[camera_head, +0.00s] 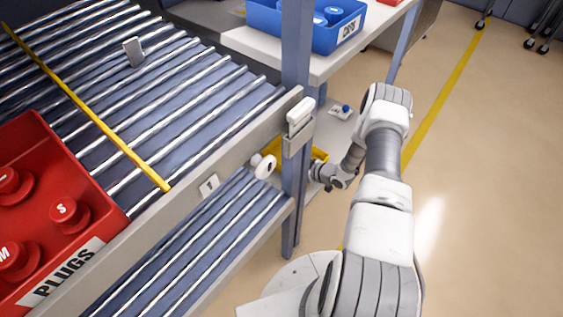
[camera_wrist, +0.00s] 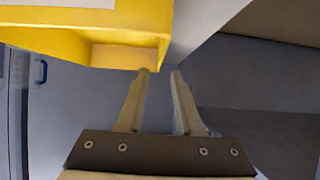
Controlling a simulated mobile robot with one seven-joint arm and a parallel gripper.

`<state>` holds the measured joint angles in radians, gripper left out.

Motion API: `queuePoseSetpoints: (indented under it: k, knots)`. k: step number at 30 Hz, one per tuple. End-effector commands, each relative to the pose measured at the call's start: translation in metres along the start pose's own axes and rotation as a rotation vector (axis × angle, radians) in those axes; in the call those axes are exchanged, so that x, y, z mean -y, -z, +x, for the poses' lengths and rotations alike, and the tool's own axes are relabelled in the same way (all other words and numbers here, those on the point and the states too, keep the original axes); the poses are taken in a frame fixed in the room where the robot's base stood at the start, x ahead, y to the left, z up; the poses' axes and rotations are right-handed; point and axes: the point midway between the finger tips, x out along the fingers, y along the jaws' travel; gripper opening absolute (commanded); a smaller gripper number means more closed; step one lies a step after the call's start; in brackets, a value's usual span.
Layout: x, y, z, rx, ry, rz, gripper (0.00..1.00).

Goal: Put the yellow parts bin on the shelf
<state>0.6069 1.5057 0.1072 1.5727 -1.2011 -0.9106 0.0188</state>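The yellow parts bin (camera_head: 319,154) shows in the head view only as a small piece beside the blue rack post, low down beyond the conveyor; most of it is hidden. In the wrist view the bin (camera_wrist: 90,42) fills the upper left, with a white label at its top edge and its right wall near the fingertips. My gripper (camera_wrist: 162,72) has its two fingers apart with a clear gap. The tips are close to the bin's right corner; I cannot tell whether they touch it. In the head view my gripper (camera_head: 315,170) is partly behind the post.
The roller rack (camera_head: 225,135) fills the left and carries a red PLUGS bin (camera_head: 95,205). A white table (camera_head: 335,62) holds a blue CAPS bin (camera_head: 290,35). The blue post (camera_head: 292,200) stands close to my arm.

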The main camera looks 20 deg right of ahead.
Motion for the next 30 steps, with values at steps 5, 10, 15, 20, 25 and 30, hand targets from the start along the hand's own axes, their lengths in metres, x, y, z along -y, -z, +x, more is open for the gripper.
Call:
queuePoseSetpoints:
  k: [5,10,15,20,25,30]
  knots:
    - [0.0,0.002,-0.029,0.0,-0.001,0.002,0.35]
    - [0.0,0.0,-0.038,0.0,0.0,0.0,0.35]
    - [0.0,0.0,-0.039,0.0,0.0,0.0,0.35]
    - [0.0,0.0,-0.039,0.0,0.0,0.0,0.35]
    - [0.0,0.0,-0.039,0.0,0.0,0.0,0.35]
    - [0.0,0.0,-0.039,0.0,0.0,0.0,0.35]
